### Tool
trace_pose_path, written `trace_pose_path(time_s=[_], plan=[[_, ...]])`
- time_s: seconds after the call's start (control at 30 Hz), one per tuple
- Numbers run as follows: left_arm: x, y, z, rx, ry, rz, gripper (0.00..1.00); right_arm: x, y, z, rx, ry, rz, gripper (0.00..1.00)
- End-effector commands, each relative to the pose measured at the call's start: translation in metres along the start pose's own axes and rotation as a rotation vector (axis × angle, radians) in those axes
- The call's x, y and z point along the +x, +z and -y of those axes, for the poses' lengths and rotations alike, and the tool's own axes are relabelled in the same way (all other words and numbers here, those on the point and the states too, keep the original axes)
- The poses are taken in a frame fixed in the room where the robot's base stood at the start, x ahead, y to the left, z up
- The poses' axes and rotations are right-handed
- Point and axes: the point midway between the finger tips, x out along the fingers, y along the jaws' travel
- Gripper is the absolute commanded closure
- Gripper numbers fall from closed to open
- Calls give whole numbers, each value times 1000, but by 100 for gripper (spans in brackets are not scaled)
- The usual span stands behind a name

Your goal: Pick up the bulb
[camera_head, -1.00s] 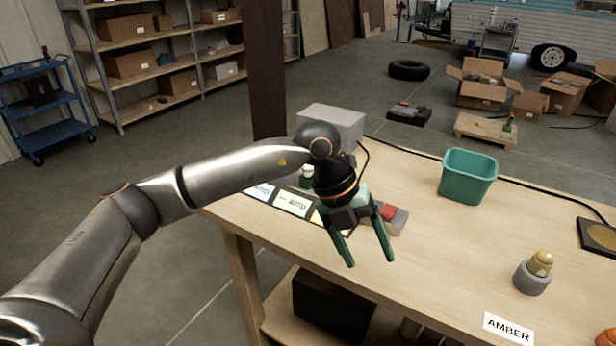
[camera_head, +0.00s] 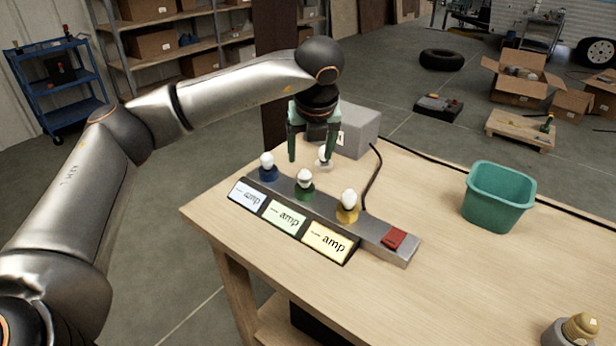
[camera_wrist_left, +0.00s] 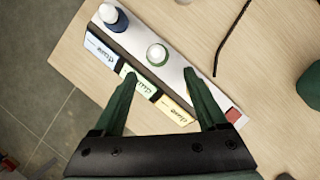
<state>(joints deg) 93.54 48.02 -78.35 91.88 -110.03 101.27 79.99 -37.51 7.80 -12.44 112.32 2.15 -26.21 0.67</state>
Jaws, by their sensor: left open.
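A grey metal strip (camera_head: 375,236) on the table carries white bulbs in a blue socket (camera_head: 267,174), a green socket (camera_head: 305,193) and a yellow socket (camera_head: 347,216). My left gripper (camera_head: 312,162) is open and empty, pointing down above the back of the strip. In the left wrist view, the green-socket bulb (camera_wrist_left: 156,52) lies just beyond and between the open fingertips (camera_wrist_left: 160,75). The blue-socket bulb (camera_wrist_left: 109,14) is at upper left. The yellow-socket bulb is not visible there.
Three label cards (camera_head: 285,217) line the strip's front, and a red switch (camera_head: 394,238) is at its right end. A grey box (camera_head: 357,130) with a black cable stands behind. A teal bin (camera_head: 498,197) and an amber bulb (camera_head: 581,326) in a grey holder are at right.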

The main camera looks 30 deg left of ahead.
Motion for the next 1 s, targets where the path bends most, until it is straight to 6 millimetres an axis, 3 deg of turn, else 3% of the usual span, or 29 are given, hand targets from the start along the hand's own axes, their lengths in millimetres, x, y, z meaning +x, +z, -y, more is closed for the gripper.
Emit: trace_pose_path(time_s=[0.1,0.37,0.7,1.0], plan=[[21,0,-1,0,2,-2,25,-1,6,0,1,0,13,100],[43,1,-2,1,1,-2,25,-2,5,0,0,2,12,100],[87,4,-7,1,0,-1,25,-5,-1,-4,0,10,1,100],[90,4,-6,2,-2,-1,28,-5,0,-5,1,12,0,100]])
